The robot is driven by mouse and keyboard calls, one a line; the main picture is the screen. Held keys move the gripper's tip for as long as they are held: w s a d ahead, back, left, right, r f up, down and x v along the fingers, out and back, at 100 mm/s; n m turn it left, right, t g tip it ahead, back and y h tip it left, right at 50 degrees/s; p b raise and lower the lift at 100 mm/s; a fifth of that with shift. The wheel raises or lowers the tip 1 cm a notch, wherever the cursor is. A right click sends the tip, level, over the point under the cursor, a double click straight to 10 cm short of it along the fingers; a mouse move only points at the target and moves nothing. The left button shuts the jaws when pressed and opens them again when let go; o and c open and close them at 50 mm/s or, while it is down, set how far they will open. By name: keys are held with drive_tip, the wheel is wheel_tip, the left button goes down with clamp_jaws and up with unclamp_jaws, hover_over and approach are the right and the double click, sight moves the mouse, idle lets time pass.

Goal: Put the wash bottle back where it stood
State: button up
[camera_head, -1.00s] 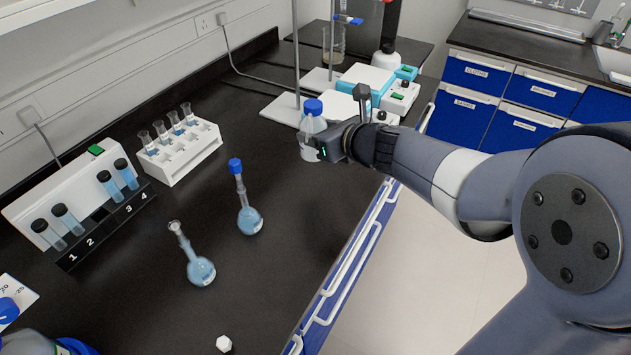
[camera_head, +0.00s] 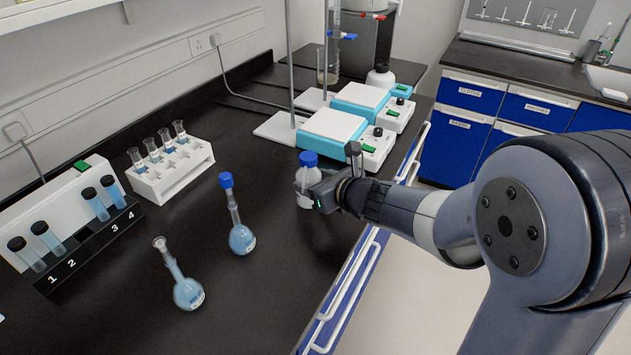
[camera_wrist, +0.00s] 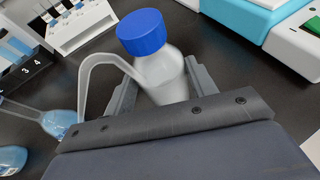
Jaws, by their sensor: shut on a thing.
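The wash bottle (camera_head: 306,176) has a blue cap, a whitish body and a bent spout that shows in the wrist view (camera_wrist: 168,75). It is upright over the black bench, left of the bench's front edge and in front of the nearer hot plate. My gripper (camera_head: 318,190) is shut on its body from the right side. In the wrist view the bottle stands between my two fingers (camera_wrist: 158,92). The bottle's base is hidden in the wrist view, and I cannot tell whether it touches the bench.
A white tube rack (camera_head: 185,172) and a numbered tube holder (camera_head: 95,245) are farther left. Two hot plates (camera_head: 335,128) (camera_head: 358,98) and stands are behind. Bare bench surrounds the bottle; a white rail (camera_head: 345,300) runs along the front.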

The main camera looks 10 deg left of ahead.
drive_tip(key=o, duration=0.7)
drive_tip(key=shift+o, duration=0.2)
drive_tip(key=shift+r+p, duration=0.2)
drive_tip(key=shift+p, duration=0.1)
drive_tip(key=p+v, duration=0.1)
drive_tip(key=v, duration=1.1)
drive_tip(key=shift+p, duration=0.4)
drive_tip(key=shift+f, duration=0.1)
